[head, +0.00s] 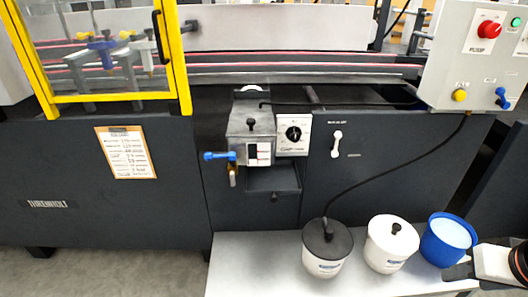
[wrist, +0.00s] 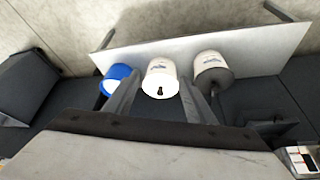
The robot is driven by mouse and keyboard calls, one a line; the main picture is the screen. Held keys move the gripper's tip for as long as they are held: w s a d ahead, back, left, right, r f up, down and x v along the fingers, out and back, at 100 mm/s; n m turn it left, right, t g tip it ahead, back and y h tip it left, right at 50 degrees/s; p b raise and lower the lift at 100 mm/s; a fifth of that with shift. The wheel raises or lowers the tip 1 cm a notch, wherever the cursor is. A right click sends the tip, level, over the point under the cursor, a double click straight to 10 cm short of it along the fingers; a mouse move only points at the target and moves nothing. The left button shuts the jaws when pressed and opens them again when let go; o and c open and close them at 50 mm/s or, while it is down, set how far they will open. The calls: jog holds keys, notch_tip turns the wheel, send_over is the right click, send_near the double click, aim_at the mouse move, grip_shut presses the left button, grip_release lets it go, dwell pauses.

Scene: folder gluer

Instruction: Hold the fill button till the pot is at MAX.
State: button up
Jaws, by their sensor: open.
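The fill button is a yellow round button (head: 459,95) on the pale control box (head: 455,55) at the upper right, under a small label too blurred to read surely. The pot is a grey metal box (head: 243,124) on the dark machine front, with a small pale gauge window (head: 258,153). Its level and MAX mark are too small to read. My gripper (head: 457,276) is at the lower right, beside the blue bucket, well below and apart from the button. In the wrist view its fingers (wrist: 160,92) are spread with nothing held between them.
A bench (head: 250,262) holds a dark-lidded bucket (head: 326,262) with a hose, a white bucket (head: 390,258) and an open blue bucket (head: 443,250). A red knob (head: 489,29), green button (head: 516,21) and blue switch (head: 502,98) share the box. A dial (head: 293,134) sits beside the pot.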

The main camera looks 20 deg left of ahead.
jog(key=shift+c, duration=0.3)
grip_shut()
dwell(1.3)
